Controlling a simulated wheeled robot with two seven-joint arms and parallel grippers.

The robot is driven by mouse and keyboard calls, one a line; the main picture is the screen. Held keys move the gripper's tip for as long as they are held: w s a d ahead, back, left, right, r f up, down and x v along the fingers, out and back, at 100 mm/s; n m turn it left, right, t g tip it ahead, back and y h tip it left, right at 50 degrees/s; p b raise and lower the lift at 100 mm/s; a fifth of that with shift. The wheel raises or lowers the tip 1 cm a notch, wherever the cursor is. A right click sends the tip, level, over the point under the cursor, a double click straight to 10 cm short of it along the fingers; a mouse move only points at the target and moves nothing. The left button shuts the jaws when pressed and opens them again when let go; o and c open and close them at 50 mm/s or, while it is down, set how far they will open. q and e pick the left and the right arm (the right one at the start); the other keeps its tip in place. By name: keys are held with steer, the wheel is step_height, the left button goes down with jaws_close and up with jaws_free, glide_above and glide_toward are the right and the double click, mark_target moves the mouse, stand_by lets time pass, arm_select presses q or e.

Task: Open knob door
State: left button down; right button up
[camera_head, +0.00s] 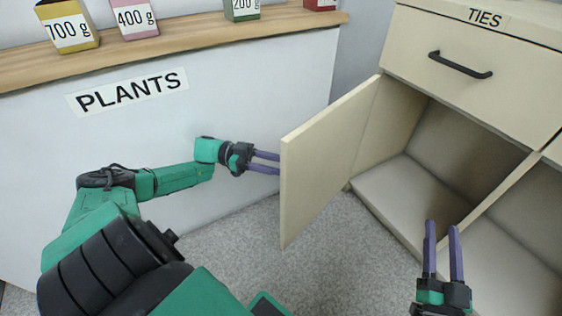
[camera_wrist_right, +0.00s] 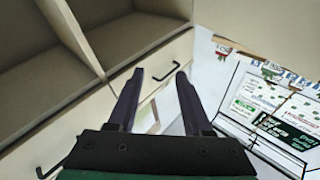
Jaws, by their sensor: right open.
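The cabinet door (camera_head: 325,158) under the TIES drawer stands swung wide open, its inner face toward me. Its knob is not visible. My left gripper (camera_head: 266,162) is at the door's free edge, on the outer side. Its purple fingers show a gap between them, but their tips meet or pass behind the edge, so I cannot tell whether they hold anything. My right gripper (camera_head: 442,226) is open and empty in front of the open cabinet (camera_head: 405,187). Its spread fingers also show in the right wrist view (camera_wrist_right: 159,73).
The TIES drawer (camera_head: 470,52) with its black handle (camera_head: 460,65) is shut above the empty compartment. A white PLANTS counter (camera_head: 220,110) stands at the left, bearing several labelled boxes. Grey floor (camera_head: 330,270) is clear below the door.

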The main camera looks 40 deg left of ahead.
arm_select(q)
steer(key=shift+w+a+r+t+b, duration=0.25)
steer(key=shift+w+a, duration=0.15)
steer(key=shift+a, duration=0.2)
steer(key=shift+w+a+r+t+b, duration=0.15)
steer(key=shift+w+a+b, duration=0.15)
steer(key=shift+a, duration=0.25)
arm_select(e)
step_height(320, 180, up, 13)
steer(key=d+n+t+y, duration=0.1)
steer(key=t, duration=0.3)
steer(key=shift+w+d+f, duration=0.15)
steer(key=shift+w+f, duration=0.05)
steer(key=shift+w, duration=0.05)
arm_select(q)
steer(key=c, duration=0.9)
jaws_free()
steer(key=o, duration=0.4)
steer(key=shift+w+d+f, duration=0.1)
steer(key=shift+w+f, duration=0.05)
steer(key=shift+w, duration=0.05)
steer(key=shift+f, duration=0.1)
arm_select(e)
steer(key=shift+w+d+f, duration=0.15)
steer(key=shift+w, duration=0.05)
arm_select(q)
steer(key=shift+s+f, duration=0.15)
arm_select(e)
steer(key=shift+f, duration=0.1)
